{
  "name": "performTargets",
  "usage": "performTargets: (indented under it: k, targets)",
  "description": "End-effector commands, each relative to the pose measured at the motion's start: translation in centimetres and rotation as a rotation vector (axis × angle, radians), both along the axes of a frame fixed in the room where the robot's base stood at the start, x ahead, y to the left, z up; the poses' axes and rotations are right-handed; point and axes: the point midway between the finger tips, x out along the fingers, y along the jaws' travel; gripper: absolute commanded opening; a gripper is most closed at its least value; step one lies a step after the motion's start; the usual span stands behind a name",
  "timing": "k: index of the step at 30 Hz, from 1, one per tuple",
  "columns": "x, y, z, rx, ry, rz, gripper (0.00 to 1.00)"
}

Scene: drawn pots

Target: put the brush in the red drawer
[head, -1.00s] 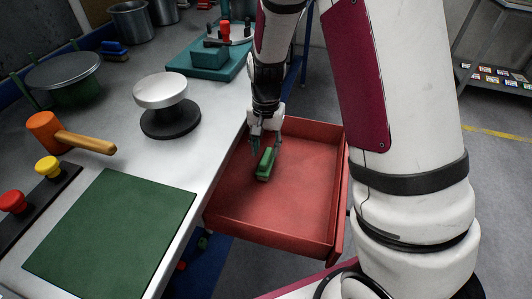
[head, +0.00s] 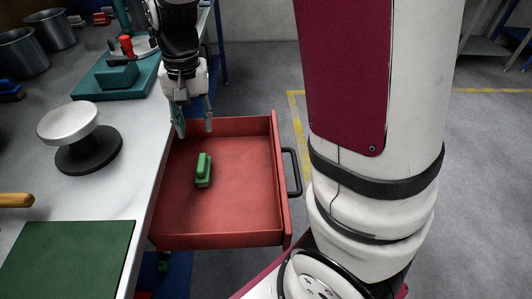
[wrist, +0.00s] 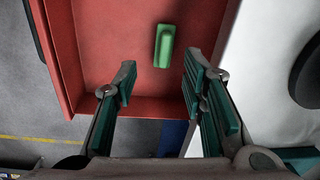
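The green brush (head: 203,170) lies on the floor of the open red drawer (head: 245,213), left of its middle in the head view. The brush also shows in the wrist view (wrist: 164,46), with the drawer's red floor (wrist: 110,30) around it. My gripper (head: 193,124) is open and empty, above the drawer's far wall and apart from the brush. In the wrist view its two teal-padded fingers (wrist: 158,86) are spread, with the brush beyond their tips.
The grey table (head: 120,190) runs along the left of the drawer. On it are a silver-topped black stand (head: 88,150), a green mat (head: 65,255), a teal tray (head: 95,88) and metal pots (head: 52,30). Open floor lies to the right.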

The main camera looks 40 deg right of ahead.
Motion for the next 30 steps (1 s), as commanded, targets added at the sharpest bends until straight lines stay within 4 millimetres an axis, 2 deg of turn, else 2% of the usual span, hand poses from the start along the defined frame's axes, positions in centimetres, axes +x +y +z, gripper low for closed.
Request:
performTargets:
  k: [1,3,6,12,17,21,25,30]
  targets:
    - [-1.5,0.0,1.8,0.008,-0.019,0.031,0.38]
    - [-3.6,0.0,3.6,0.015,-0.034,0.075,0.38]
    - [-6.7,0.0,5.8,0.018,-0.056,0.143,0.38]
    - [-13.3,-0.1,8.8,0.005,-0.1,0.275,0.38]
    - [-18.4,-0.3,9.9,-0.026,-0.133,0.375,0.38]
    - [-22.1,-0.5,10.0,-0.056,-0.153,0.447,0.38]
    - [-24.2,-0.6,9.7,-0.079,-0.161,0.489,0.38]
    - [-25.2,-0.7,9.5,-0.091,-0.164,0.509,0.38]
